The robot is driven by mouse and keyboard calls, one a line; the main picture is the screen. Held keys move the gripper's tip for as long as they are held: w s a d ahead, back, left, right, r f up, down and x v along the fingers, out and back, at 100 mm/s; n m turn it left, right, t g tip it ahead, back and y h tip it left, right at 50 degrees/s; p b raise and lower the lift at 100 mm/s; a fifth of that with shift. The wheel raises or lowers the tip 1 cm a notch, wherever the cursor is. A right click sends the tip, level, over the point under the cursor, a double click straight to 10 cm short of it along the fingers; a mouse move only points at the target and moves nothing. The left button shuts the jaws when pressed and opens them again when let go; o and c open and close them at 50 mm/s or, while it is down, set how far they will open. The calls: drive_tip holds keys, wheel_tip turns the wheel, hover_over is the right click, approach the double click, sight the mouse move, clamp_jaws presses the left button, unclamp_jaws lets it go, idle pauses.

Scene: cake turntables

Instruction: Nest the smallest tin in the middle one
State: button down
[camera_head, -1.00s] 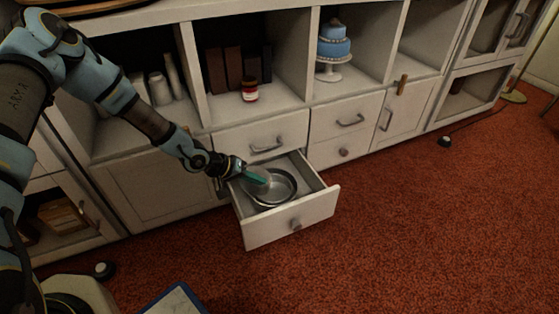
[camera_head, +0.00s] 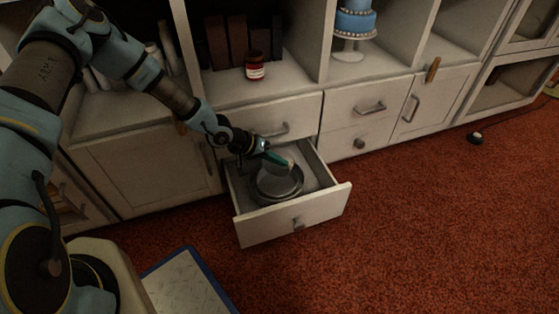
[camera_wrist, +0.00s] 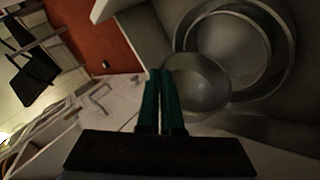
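My gripper (camera_head: 279,160), with green fingers, is over the open drawer (camera_head: 300,210). In the wrist view its fingers (camera_wrist: 160,92) are close together on the rim of the smallest tin (camera_wrist: 205,88), a round grey metal pan. The smallest tin (camera_head: 277,173) looks tilted and held above the other tins in the head view. In the wrist view the middle tin (camera_wrist: 236,48) sits inside the largest tin (camera_wrist: 286,62). The smallest tin overlaps their near side there. In the head view the two larger tins (camera_head: 277,196) lie in the drawer, partly hidden by the smallest one.
The drawer's front and side walls stand around the tins. Closed drawers and shelves rise behind it. A red-lidded jar (camera_head: 255,66) and a blue cake on a stand (camera_head: 354,22) are on the shelves.

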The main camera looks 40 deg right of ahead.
drive_tip(key=shift+f+b, duration=2.3)
drive_tip(key=shift+f, duration=0.4)
drive_tip(key=c, duration=1.5)
unclamp_jaws()
drive_tip(key=shift+c, duration=0.2)
drive_tip(key=o, duration=0.5)
drive_tip(key=shift+o, duration=0.2)
drive_tip(key=shift+r, duration=0.15)
wheel_tip(320, 180, up, 7)
drive_tip(key=p, duration=0.7)
hover_over(285, 175)
drive_tip(key=a, duration=0.2)
drive_tip(key=shift+w+a, duration=0.1)
drive_tip(key=shift+w, duration=0.1)
